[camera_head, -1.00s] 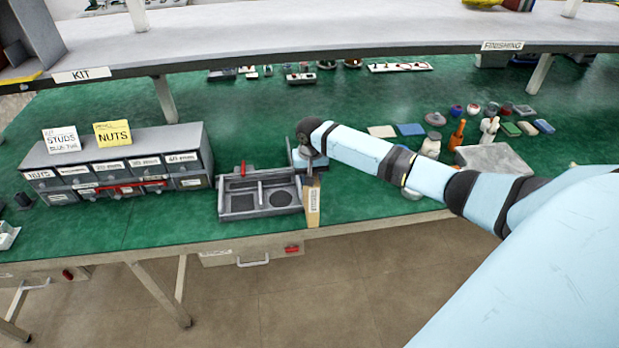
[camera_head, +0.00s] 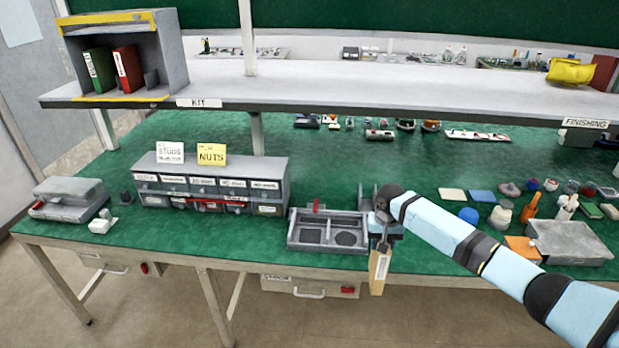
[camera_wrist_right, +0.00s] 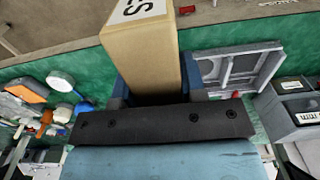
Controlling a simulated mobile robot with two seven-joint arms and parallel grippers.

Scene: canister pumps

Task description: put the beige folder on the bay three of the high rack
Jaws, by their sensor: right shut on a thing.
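The beige folder (camera_head: 379,270) hangs below my right gripper (camera_head: 384,232), over the front edge of the bench. In the right wrist view the folder (camera_wrist_right: 140,55) stands between the two blue fingers of the gripper (camera_wrist_right: 150,88), which is shut on it. A white label shows on its spine. The high rack (camera_head: 174,58) is a grey box with yellow edges at the left end of the shelf. A green folder (camera_head: 98,72) and a red folder (camera_head: 128,70) stand in it, with a small divider and a space to their right. I see no bay numbers. My left gripper is out of view.
The upper shelf (camera_head: 330,85) spans the bench, with posts below and above it. Below are a drawer unit (camera_head: 215,185) with cards on top, a grey divided tray (camera_head: 325,232) beside my gripper, and a grey case (camera_head: 68,198).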

